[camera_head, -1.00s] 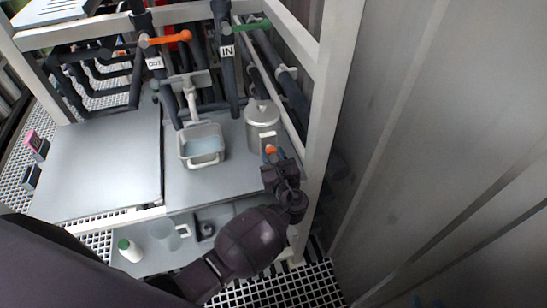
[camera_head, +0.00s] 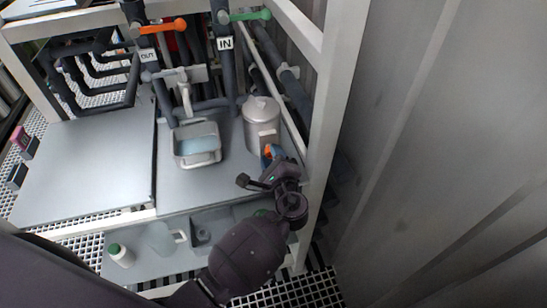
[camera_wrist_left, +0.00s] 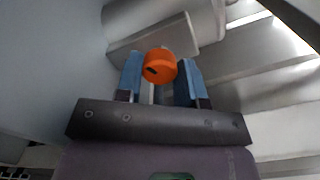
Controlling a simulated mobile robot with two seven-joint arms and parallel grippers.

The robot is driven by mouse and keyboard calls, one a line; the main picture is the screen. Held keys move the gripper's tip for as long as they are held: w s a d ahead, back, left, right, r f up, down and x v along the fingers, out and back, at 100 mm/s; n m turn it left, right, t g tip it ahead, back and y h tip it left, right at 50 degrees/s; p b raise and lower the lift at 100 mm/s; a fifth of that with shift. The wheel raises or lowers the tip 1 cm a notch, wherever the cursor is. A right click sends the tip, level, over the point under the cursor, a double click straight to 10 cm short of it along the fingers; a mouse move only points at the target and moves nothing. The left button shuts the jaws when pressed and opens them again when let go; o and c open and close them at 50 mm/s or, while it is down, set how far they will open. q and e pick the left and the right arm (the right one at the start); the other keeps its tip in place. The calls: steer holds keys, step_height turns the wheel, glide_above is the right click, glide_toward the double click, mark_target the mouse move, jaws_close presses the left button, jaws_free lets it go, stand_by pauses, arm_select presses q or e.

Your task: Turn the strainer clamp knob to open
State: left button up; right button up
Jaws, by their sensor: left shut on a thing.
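The strainer (camera_head: 262,124) is a grey lidded metal canister at the back right of the bench in the head view. Its orange clamp knob (camera_head: 267,151) is low on the front and mostly hidden by my gripper. In the left wrist view the orange knob (camera_wrist_left: 159,66) sits between two blue fingers. My left gripper (camera_head: 272,154) is shut on the knob; it also shows in the left wrist view (camera_wrist_left: 158,80). My right gripper is not in view.
A grey basin (camera_head: 197,146) with bluish liquid stands left of the strainer. Pipes with an orange handle (camera_head: 161,27) and a green handle (camera_head: 245,15) are behind. A white frame post (camera_head: 335,100) is close on the right. A white bottle (camera_head: 121,256) and a jug (camera_head: 163,238) stand on the lower shelf.

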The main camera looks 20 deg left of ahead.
arm_select(q)
steer(key=shift+n+b, duration=0.4)
steer(key=shift+n, duration=0.5)
steer(key=o, duration=0.9)
steer(key=v, duration=1)
steer(key=shift+s+d, duration=0.25)
steer(key=shift+s, duration=0.1)
